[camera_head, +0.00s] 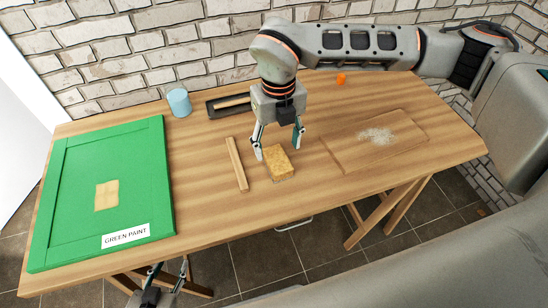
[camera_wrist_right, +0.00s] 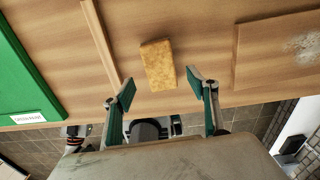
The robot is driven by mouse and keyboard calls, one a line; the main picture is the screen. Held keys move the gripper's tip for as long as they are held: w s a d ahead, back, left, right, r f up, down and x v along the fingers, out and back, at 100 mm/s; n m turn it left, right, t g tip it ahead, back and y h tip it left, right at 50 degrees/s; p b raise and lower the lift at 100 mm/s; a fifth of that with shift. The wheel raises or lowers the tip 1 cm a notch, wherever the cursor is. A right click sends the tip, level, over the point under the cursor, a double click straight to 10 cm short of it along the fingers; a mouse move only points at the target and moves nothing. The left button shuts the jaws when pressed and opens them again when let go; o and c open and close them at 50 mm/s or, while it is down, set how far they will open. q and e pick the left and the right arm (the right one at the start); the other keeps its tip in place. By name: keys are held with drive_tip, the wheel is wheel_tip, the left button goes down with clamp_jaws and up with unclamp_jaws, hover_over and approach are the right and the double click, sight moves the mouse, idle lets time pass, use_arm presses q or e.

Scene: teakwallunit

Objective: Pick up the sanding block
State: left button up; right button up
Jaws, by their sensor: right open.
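The sanding block (camera_head: 279,163) is a yellow-brown rectangular block lying flat on the wooden table, near its front middle. It also shows in the right wrist view (camera_wrist_right: 158,65), a little beyond the fingertips and between their lines. My right gripper (camera_head: 277,148) is open and empty, pointing down just behind and above the block. Its two fingers also show apart in the right wrist view (camera_wrist_right: 161,87). No touch with the block is visible. My left gripper (camera_head: 168,272) is low at the bottom edge, below the table's front edge, with its fingers apart and nothing seen between them.
A thin wooden strip (camera_head: 237,164) lies left of the block. A green panel (camera_head: 75,190) labelled green paint fills the left side. A board (camera_head: 352,157) with pale dust lies right. A blue cup (camera_head: 179,102), dark tray (camera_head: 215,110) and orange object (camera_head: 341,79) stand behind.

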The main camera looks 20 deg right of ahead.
sight(278, 158)
drive_tip(key=shift+w+f, duration=0.1)
drive_tip(key=shift+f, duration=3.1)
drive_tip(key=c, duration=1.2)
